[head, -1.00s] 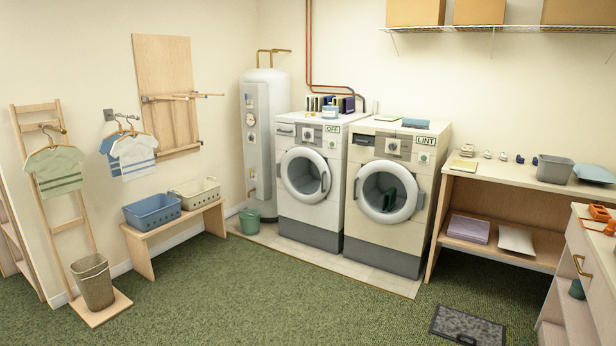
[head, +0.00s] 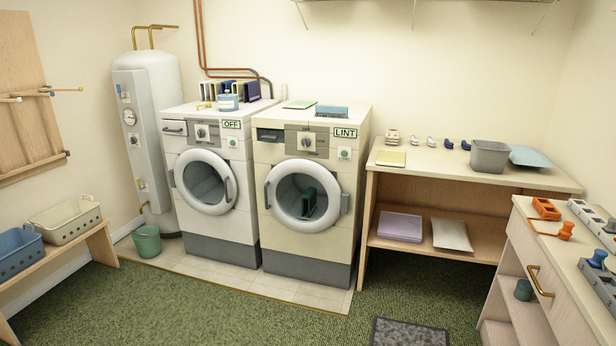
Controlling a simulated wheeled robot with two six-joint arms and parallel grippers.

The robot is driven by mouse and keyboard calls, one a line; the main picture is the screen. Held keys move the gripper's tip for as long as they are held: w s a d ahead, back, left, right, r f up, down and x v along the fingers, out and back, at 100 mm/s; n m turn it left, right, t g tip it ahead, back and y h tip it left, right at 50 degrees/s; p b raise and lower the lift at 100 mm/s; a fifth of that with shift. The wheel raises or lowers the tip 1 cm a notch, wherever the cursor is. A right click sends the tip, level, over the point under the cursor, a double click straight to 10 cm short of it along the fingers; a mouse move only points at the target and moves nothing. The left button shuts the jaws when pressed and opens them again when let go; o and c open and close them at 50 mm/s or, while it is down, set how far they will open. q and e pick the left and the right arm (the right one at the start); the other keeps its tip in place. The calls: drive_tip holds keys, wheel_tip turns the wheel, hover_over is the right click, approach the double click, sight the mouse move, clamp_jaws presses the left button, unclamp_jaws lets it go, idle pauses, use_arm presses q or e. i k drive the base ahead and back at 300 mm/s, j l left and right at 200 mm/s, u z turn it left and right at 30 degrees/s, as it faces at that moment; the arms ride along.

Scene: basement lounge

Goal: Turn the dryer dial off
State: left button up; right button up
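Two front-loading machines stand side by side against the back wall. The right one, cream with a "LINT" label, looks like the dryer (head: 280,236); green cloth shows behind its round door. Its dial (head: 306,142) is on the grey panel at the top; which way it points is too small to tell. The left machine, a white washer (head: 222,232), has an "OFF" label (head: 232,125) and its own dial (head: 201,132). Both round doors look closed. Neither of my grippers is in the head view.
A wooden shelf table (head: 480,175) stands right of the machines, with a grey bin (head: 489,158) on top. A drawer cabinet (head: 545,250) is at the right edge. A green bucket (head: 147,241) stands left of the washer. Green carpet (head: 230,310) in front is clear; a dark mat (head: 410,334) lies near the bottom.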

sight(305, 141)
drive_tip(key=i+z, duration=0.1)
drive_tip(key=i, duration=0.8)
drive_tip(key=i+j+z, duration=0.1)
drive_tip(key=i, duration=0.75)
